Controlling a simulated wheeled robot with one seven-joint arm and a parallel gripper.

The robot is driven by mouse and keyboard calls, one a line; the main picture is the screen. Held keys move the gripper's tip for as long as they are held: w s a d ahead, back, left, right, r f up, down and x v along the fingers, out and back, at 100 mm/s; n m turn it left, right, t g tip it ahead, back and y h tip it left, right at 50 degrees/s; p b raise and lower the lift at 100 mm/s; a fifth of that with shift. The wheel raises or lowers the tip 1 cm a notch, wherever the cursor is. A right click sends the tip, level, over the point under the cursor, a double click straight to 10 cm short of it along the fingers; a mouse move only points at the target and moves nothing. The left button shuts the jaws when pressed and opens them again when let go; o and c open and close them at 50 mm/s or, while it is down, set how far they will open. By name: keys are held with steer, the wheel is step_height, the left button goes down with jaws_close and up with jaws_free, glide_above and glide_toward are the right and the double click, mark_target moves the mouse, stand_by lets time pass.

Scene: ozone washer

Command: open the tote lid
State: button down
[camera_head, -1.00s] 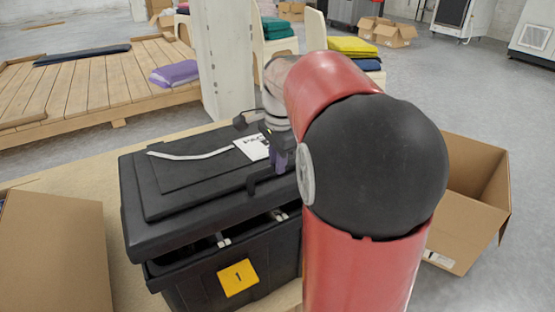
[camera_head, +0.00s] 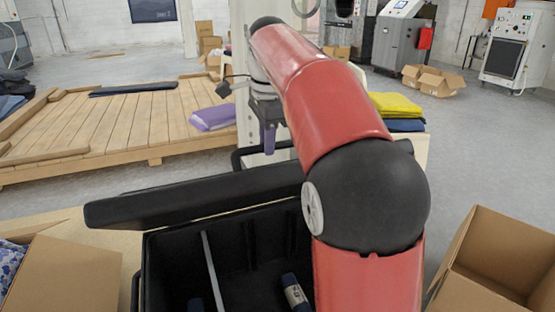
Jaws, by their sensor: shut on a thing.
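The black tote (camera_head: 165,262) stands at the front centre with its inside showing. Its black lid (camera_head: 180,203) is raised and tilted above the tote, seen nearly edge-on. A black handle (camera_head: 240,156) rises from the lid's upper side. My gripper (camera_head: 268,138) is at this handle, above the lid, and is shut on it. The exact contact is small and partly hidden by my red arm. A pale strip (camera_head: 213,270) runs down inside.
Open cardboard boxes stand at the left (camera_head: 75,275) and right (camera_head: 505,250) of the tote. Behind is a wooden platform (camera_head: 110,125) with a purple folded cloth (camera_head: 213,117). A yellow folded cloth (camera_head: 397,105) lies behind my arm. Grey floor is free at the right.

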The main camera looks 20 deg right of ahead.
steer(key=w+r, duration=0.2)
steer(key=w, duration=0.5)
steer(key=shift+a+r, duration=0.2)
steer(key=shift+r, duration=0.15)
steer(key=shift+w, duration=0.1)
steer(key=c, duration=1.8)
jaws_free()
steer(key=shift+o, duration=1.4)
steer(key=shift+w+f, duration=0.2)
steer(key=shift+o, duration=1)
steer(key=shift+r, duration=0.1)
steer(key=shift+s+r, duration=0.1)
steer(key=shift+r, duration=0.05)
steer(key=shift+s, duration=0.1)
